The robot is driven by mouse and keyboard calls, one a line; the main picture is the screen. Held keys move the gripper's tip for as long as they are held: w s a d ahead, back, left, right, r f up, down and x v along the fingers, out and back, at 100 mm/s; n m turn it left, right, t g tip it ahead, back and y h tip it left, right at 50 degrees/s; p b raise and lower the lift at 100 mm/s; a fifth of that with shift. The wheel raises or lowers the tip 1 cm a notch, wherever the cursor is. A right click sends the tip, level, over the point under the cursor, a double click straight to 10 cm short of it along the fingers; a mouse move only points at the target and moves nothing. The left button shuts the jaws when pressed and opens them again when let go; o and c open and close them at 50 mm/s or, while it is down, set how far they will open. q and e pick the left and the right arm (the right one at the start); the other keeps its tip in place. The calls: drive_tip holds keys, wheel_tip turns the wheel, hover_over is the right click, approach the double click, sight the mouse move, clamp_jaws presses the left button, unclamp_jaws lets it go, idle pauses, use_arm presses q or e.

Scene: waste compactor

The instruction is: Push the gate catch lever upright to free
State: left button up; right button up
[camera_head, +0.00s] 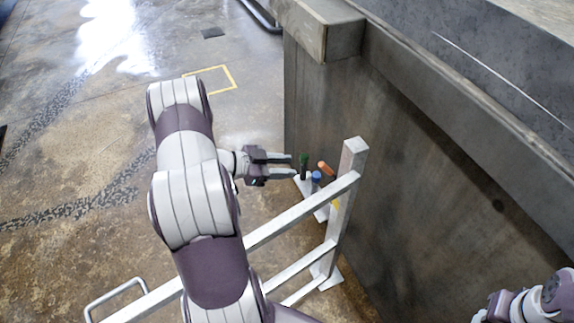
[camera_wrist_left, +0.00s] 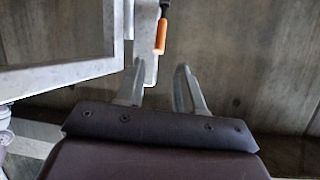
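The lever with the orange grip (camera_head: 325,168) leans at a tilt beside the top of the silver gate post (camera_head: 345,195), close to the dark metal wall. In the left wrist view its orange grip (camera_wrist_left: 161,36) and thin dark rod show just beyond the gap between my fingers. My left gripper (camera_head: 292,165) is open and empty, its fingers pointing right toward the lever, with a gap between them and the grip. In the wrist view both fingers (camera_wrist_left: 159,68) stand apart. Part of my right arm shows at the bottom right corner; its fingers are not visible.
A green-topped dark piece (camera_head: 304,160) and a blue-topped piece (camera_head: 316,177) stand near the lever. The gate's rails (camera_head: 300,212) run down left under my left arm. The compactor wall (camera_head: 420,200) fills the right. The floor at left is clear.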

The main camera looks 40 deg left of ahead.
sight(330, 172)
use_arm(q)
drive_tip(key=f+b, duration=0.2)
drive_tip(key=f, duration=0.1)
drive_tip(key=shift+s+a, duration=0.15)
drive_tip(key=shift+s, duration=0.05)
drive_tip(key=c, duration=0.5)
drive_tip(key=shift+n+t, duration=0.6)
drive_tip(key=shift+t, duration=0.1)
drive_tip(key=f+b, duration=0.3)
drive_tip(key=f, duration=0.1)
drive_tip(key=a+f+b, duration=0.1)
drive_tip(key=f+b, duration=0.2)
drive_tip(key=b, duration=0.1)
drive_tip(key=s+a+f+b, duration=0.1)
drive_tip(key=f+b, duration=0.2)
drive_tip(key=f, duration=0.1)
drive_tip(key=shift+f, duration=0.3)
clamp_jaws()
wheel_tip(330, 172, up, 6)
drive_tip(key=s+a+m+t+h+b, duration=0.2)
drive_tip(key=s+t+h+b, duration=0.15)
drive_tip(key=h+b, duration=0.2)
drive_tip(key=r+x, duration=0.1)
drive_tip(key=x, duration=1.3)
drive_tip(key=shift+a+t+h, duration=0.3)
drive_tip(key=shift+t+h, duration=0.05)
drive_tip(key=shift+h, duration=0.1)
drive_tip(key=shift+w, duration=0.15)
